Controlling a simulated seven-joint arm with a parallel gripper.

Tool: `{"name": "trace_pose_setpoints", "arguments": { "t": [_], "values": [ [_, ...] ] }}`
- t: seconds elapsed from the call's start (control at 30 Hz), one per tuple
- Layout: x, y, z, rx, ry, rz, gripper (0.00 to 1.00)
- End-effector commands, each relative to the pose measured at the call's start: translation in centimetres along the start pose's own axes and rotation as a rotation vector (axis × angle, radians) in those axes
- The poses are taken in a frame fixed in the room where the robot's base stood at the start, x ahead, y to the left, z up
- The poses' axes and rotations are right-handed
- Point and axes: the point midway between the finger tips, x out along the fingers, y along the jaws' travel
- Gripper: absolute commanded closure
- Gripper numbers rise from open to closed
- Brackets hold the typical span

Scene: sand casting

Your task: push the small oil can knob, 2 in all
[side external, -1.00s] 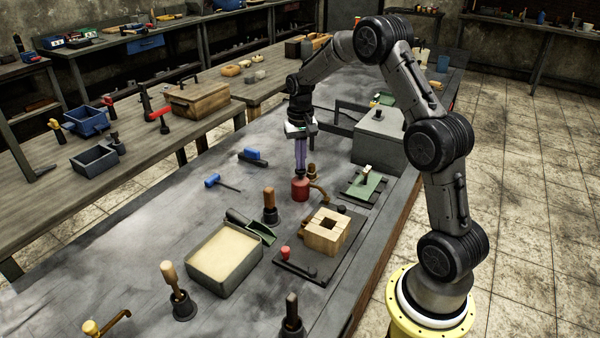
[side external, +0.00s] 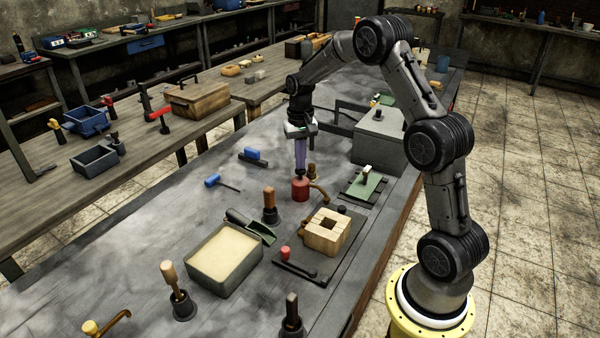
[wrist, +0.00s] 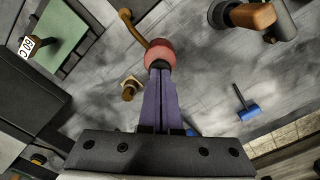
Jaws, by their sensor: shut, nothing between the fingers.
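The small oil can (side external: 300,190) is a red can with a brass spout, standing on the grey workbench. In the wrist view the red can (wrist: 159,50) is just beyond my fingertips, with its spout curving up and left. My gripper (side external: 301,173) points straight down over the can, its purple fingers shut with nothing between them. The fingertips (wrist: 159,68) are at the dark knob on top of the can and seem to touch it. They hide most of the knob, so I cannot tell how far it is pressed.
A wooden block mould (side external: 326,236) on a dark board, a sand-filled box (side external: 222,264) and a wooden-handled rammer (side external: 269,206) stand nearer the camera. A green plate (side external: 364,188) lies right of the can. A blue-headed hammer (side external: 213,180) lies left, with clear bench between.

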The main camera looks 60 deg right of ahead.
Motion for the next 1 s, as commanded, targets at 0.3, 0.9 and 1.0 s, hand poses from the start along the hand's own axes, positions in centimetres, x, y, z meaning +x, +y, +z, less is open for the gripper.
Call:
{"name": "trace_pose_setpoints", "arguments": {
  "t": [0.3,0.9,1.0],
  "values": [
    [0.3,0.0,0.0,0.0,-0.001,0.0,1.0],
    [1.6,0.0,0.1,0.0,-0.003,0.001,1.0],
    [1.7,0.0,0.1,0.0,-0.003,0.001,1.0]
  ]
}}
